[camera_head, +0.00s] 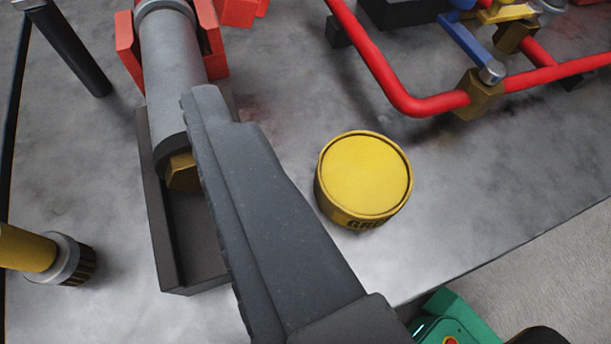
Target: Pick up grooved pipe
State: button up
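A grey cylinder (172,65), the likely grooved pipe, lies between red brackets at the upper left. Its near end is dark, with a brass-coloured piece (183,172) showing there. I see no clear grooves on it. One dark finger of my gripper (196,100) reaches up from the bottom, its tip overlapping the cylinder's right edge in the picture. I cannot tell whether it touches. The other finger cannot be made out, so the opening is unclear.
A dark tray (168,255) extends below the cylinder. A yellow round can (365,175) stands to the right. Red piping (440,102) with valves is at the upper right. A yellow-handled piece (25,250) is at the left. The grey tabletop ends at the lower right.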

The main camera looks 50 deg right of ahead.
notch_tip(320, 180, down, 2)
jog(key=s+d+f+h, duration=0.1)
send_near(167, 81)
jog(key=b+x, duration=0.1)
jog(key=x, duration=0.3)
jog(key=shift+g, duration=0.3)
jog(key=shift+b+x, duration=0.6)
jog(key=shift+x, duration=2.45)
jog(key=c, duration=1.2)
grip_shut()
jog(key=shift+r, duration=0.15)
